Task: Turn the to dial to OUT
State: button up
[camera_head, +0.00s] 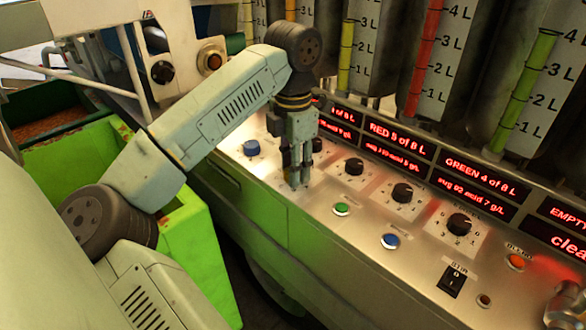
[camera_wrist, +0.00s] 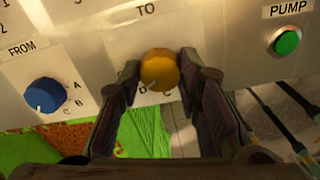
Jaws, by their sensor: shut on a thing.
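The TO dial (camera_wrist: 159,70) is a round yellow-orange knob on the pale panel, under the label TO in the wrist view. My gripper (camera_wrist: 160,76) has one finger on each side of the knob and is shut on it. Letters, seemingly D and C, show at the knob's lower edge. The OUT mark is not seen, and I cannot tell clearly where the dial points. In the head view my gripper (camera_head: 296,180) points down at the metal panel, and its fingers hide the dial.
The blue FROM dial (camera_wrist: 45,95) is left of the TO dial; it also shows in the head view (camera_head: 251,148). The green PUMP button (camera_wrist: 287,42) is to the right. Several black knobs (camera_head: 402,192) and red displays (camera_head: 400,140) line the panel. A green bin (camera_head: 180,250) stands at left.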

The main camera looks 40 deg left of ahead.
jog(key=m+b, duration=0.1)
jog(key=m, duration=0.5)
jog(key=shift+m, duration=0.3)
dwell(0.4)
jog(key=o, duration=1.2)
jog(key=shift+r, duration=0.1)
notch_tip(320, 180, up, 7)
jog(key=shift+r, duration=0.2)
